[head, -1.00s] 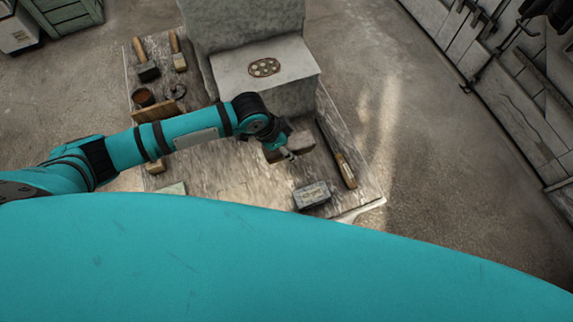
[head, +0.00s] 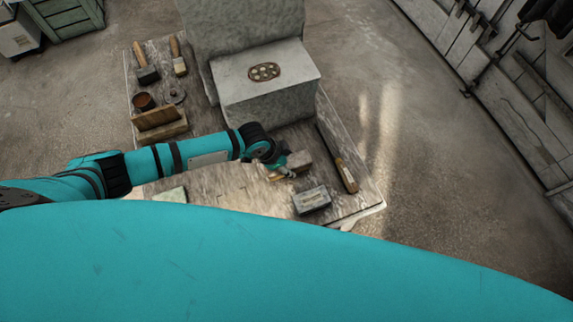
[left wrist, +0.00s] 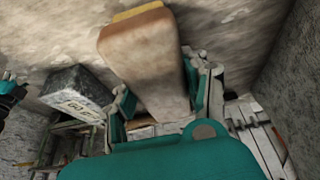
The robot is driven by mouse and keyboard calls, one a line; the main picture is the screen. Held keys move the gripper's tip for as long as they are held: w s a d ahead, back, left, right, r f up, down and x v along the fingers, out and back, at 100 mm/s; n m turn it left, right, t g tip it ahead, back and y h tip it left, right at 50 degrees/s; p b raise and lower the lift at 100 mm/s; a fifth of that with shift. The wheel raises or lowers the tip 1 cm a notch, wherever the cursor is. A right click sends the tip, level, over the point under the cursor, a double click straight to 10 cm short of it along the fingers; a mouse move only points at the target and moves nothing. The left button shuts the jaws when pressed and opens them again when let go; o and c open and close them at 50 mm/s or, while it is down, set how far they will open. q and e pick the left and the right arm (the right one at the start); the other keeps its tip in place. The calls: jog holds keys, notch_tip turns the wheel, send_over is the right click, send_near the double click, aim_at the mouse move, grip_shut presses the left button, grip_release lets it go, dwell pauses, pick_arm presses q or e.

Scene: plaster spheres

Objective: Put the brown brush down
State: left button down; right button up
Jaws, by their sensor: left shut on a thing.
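The brown brush (left wrist: 150,65) is a brown block with a yellowish end in the left wrist view, held between the two fingers. My left gripper (head: 284,170) is shut on it. In the head view the brush (head: 299,160) shows at the gripper's tip, over the grey worktable (head: 240,185), in front of the large plaster block. I cannot tell whether it touches the table. My right gripper does not show clearly; a teal and black piece at the left wrist view's left edge is too cut off to name.
A lettered grey block (head: 312,199) lies close in front of the gripper. A wooden-handled tool (head: 345,174) lies right of it. The plaster block (head: 268,98) stands behind.

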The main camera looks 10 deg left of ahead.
pick_arm(q)
jog(key=shift+f, duration=0.45)
jog(key=shift+f, duration=0.2)
jog(key=c, duration=0.6)
grip_release()
jog(key=shift+c, duration=0.2)
jog(key=shift+f+b, duration=0.1)
jog(key=shift+b, duration=0.2)
jog(key=v, duration=1.7)
jog(key=shift+r, duration=0.3)
jog(key=shift+s, duration=0.1)
